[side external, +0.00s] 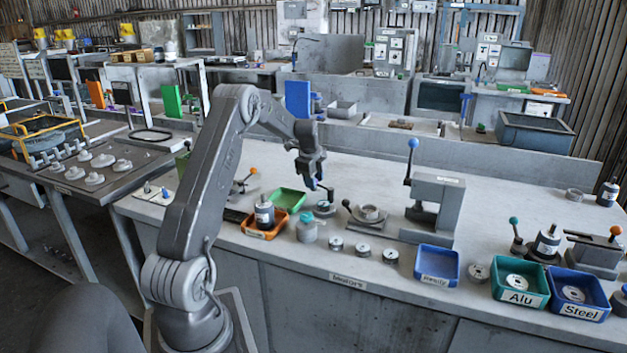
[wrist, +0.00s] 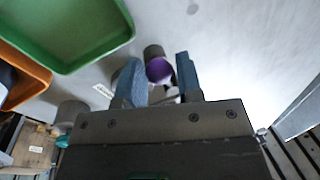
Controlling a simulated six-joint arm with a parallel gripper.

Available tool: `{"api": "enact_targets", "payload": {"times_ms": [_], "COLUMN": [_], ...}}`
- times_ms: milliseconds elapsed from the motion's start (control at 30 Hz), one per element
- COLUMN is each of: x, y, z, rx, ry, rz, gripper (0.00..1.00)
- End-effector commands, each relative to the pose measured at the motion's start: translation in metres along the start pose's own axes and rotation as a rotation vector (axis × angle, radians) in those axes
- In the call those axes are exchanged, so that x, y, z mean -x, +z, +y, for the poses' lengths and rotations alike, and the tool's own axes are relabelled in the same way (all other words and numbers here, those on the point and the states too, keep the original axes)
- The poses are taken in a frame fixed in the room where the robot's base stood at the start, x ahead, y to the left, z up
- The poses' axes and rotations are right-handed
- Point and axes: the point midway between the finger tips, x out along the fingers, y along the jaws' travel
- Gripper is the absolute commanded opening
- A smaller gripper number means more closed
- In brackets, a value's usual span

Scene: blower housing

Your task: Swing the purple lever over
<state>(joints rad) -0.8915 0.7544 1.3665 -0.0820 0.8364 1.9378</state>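The purple lever's ball knob (wrist: 159,70) shows in the wrist view between the two blue fingers of my gripper (wrist: 158,64). The fingers are apart, one on each side of the knob, and a narrow gap shows on the right. I cannot tell whether the left finger touches it. In the side view my gripper (side external: 317,184) points down, just above a small round grey fixture (side external: 324,208) on the bench. The knob cannot be made out in that view, and most of the lever's rod is hidden.
A green tray (side external: 287,200) and an orange tray (side external: 265,224) with a bottle stand left of my gripper. A dial-like fixture (side external: 368,213) and a grey press with a blue-knobbed lever (side external: 413,143) stand to the right. The bench behind is mostly clear.

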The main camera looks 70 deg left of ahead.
Motion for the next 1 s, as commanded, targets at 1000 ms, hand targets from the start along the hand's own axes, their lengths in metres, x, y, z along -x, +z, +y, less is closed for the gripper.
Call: {"api": "enact_targets", "payload": {"times_ms": [1000], "x": [0.097], "y": [0.000], "z": [-0.001], "rx": [0.000], "ry": [-0.004], "rz": [-0.002], "gripper": [0.52]}}
